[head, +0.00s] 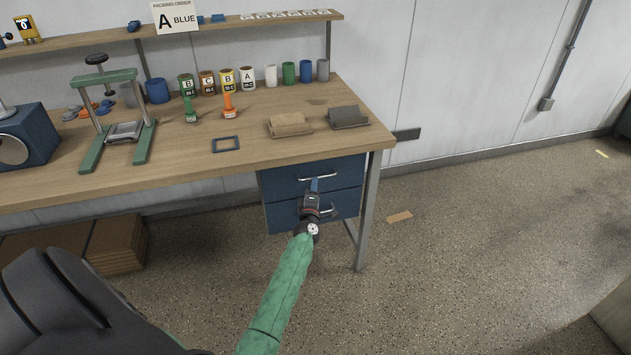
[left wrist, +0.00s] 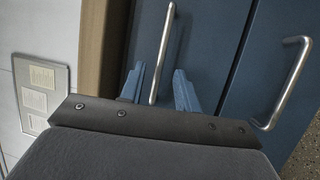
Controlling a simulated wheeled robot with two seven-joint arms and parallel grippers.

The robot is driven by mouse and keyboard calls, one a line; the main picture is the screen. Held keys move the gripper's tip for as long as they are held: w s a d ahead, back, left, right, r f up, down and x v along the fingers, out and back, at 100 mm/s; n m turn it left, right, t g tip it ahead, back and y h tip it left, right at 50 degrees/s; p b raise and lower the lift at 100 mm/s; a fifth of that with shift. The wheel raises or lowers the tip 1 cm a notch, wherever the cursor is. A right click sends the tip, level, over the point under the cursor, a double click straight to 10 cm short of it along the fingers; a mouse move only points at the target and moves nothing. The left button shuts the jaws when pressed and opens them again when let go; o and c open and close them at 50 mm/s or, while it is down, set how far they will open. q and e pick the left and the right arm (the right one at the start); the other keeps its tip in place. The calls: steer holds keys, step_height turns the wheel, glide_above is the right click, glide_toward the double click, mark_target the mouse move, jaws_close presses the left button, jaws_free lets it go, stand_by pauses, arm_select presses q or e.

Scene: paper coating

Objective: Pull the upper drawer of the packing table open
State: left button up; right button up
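The packing table (head: 180,166) has a blue drawer unit under its right end. The upper drawer (head: 281,180) looks closed, with a silver bar handle (head: 327,176) on its front; this handle (left wrist: 167,38) also shows upright in the left wrist view. My left gripper (head: 314,185) is in front of the upper drawer at its handle. Its two blue fingers (left wrist: 160,84) are apart, one on each side of the handle's lower part in the left wrist view. I cannot tell whether they touch it. My right gripper is not in view.
Below is the lower drawer (head: 285,216) with its own handle (left wrist: 290,85), right of my fingers in the wrist view. The tabletop bears a green press frame (head: 146,140), several cups and two trays. A table leg (head: 369,210) stands right of the drawers. Floor to the right is mostly clear.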

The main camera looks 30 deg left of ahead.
arm_select(q)
steer(key=x, duration=0.3)
steer(key=shift+w, duration=0.1)
jaws_close()
